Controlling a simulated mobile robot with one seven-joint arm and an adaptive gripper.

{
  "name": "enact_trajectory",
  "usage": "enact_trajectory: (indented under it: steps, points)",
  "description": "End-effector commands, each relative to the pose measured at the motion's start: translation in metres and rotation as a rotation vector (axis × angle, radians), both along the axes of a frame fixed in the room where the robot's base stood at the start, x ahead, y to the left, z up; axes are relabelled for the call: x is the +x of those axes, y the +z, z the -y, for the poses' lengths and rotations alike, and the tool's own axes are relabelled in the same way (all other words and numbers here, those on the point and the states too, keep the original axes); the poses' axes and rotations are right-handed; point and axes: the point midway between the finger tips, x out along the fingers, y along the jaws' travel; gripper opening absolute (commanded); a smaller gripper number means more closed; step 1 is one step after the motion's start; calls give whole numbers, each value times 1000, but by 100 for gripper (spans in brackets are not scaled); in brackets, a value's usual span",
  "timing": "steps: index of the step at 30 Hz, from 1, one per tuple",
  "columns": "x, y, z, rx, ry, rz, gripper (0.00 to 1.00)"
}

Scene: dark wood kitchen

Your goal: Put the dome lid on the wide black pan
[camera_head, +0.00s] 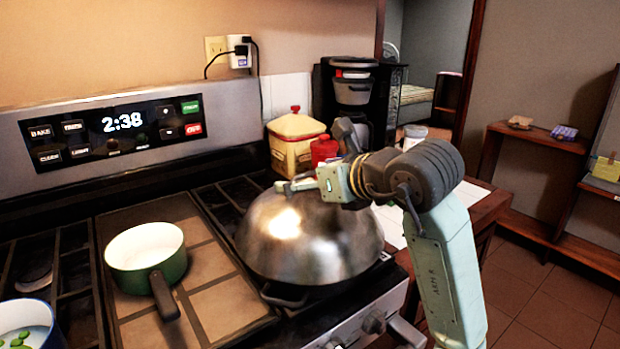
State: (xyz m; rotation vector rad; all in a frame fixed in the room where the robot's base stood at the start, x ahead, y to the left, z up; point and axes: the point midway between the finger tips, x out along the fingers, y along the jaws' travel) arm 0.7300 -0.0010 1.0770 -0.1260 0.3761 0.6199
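The dome lid (300,245) is a large shiny metal dome at the right side of the stove. It sits over the wide black pan (285,299), of which only a dark edge and handle show below the lid's front rim. Most of the pan is hidden, so I cannot tell whether the lid is fully seated. My gripper (297,186) is at the top of the lid, at its knob. The knob is largely hidden, and I cannot tell whether the fingers are shut on it.
A green pot (146,257) with a dark handle stands on the stove's middle. A blue pot (28,326) with green bits is at the lower left. A yellow canister (294,140), a red container (324,150) and a coffee maker (354,95) stand behind the lid.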

Motion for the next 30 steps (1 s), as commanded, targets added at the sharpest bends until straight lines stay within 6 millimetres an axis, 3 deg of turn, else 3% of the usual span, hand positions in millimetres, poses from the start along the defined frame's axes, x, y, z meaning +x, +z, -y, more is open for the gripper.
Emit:
enact_trajectory:
  steps: [4,17,30]
  points:
    - [0,0,0,0,0,0,97]
    - [-1,8,0,1,0,-1,97]
    - [-68,37,50,-2,-4,2,97]
